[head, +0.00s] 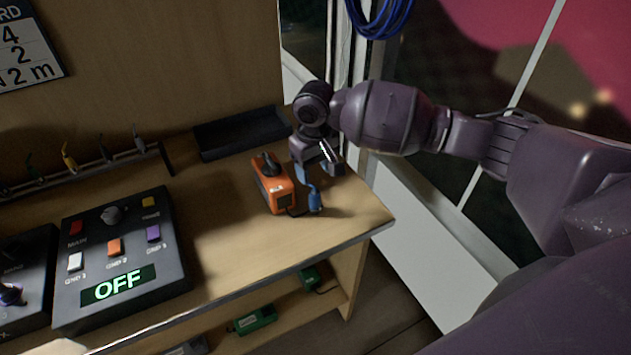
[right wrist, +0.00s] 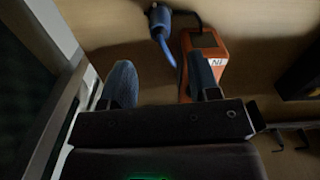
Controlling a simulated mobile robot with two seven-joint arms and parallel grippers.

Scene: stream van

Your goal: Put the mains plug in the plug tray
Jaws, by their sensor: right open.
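The blue mains plug (head: 316,203) lies on the wooden bench near its right end, close beside an orange box; it also shows at the top of the right wrist view (right wrist: 158,20). A dark cable runs from it toward the box. A black open tray (head: 240,135), seemingly the plug tray, sits at the back of the bench against the wall. My right gripper (head: 314,163) is open and empty, above the bench just behind the plug; its two fingers show apart in the right wrist view (right wrist: 162,80). My left gripper is out of view.
The orange box (head: 272,185) stands left of the plug, near the right gripper. A black control panel (head: 122,258) reading OFF is at the front left. A rack with several small connectors (head: 70,157) runs along the back left. The middle of the bench is clear.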

